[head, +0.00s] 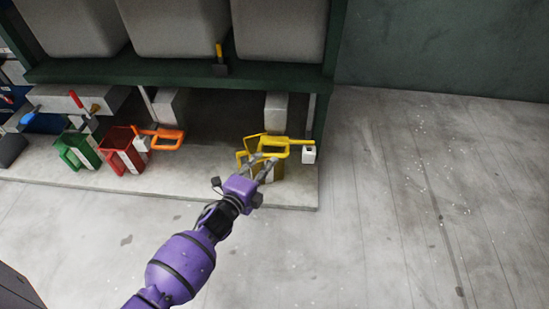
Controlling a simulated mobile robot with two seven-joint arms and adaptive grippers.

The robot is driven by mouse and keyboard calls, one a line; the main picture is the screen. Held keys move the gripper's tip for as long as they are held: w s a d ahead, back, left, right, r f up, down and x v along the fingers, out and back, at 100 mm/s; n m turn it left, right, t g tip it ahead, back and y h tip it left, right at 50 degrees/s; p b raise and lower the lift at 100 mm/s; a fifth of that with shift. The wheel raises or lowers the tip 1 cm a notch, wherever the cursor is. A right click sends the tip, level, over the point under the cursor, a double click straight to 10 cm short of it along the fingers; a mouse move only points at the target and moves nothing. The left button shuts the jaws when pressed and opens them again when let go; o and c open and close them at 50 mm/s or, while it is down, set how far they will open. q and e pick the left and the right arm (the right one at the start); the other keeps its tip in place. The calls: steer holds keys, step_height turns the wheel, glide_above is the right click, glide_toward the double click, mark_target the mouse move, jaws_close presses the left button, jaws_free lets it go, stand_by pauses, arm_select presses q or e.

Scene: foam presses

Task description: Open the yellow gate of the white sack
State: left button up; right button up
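The yellow gate (289,142) is a looped yellow handle below the right-hand pale grey sack (280,30), near the green frame's right post. A yellow open-topped container (245,155) sits just under and left of it, partly hidden by my gripper. My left gripper (262,164), on a purple arm from the lower left, has its fingers spread at the near side of the yellow parts. I cannot tell whether they touch the gate, and nothing shows held between them. My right gripper is not in view.
A red container (121,150) with an orange handle (167,135) and a green container (77,152) stand to the left on the concrete plinth (210,187). A small white block (309,155) is right of the gate. The floor (430,200) at the right is clear.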

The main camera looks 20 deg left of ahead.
mark_target(273, 154)
arm_select(q)
steer(key=b+x, duration=0.2)
steer(key=x, duration=0.5)
steer(key=shift+b, duration=0.4)
steer(key=shift+s, duration=0.1)
jaws_close()
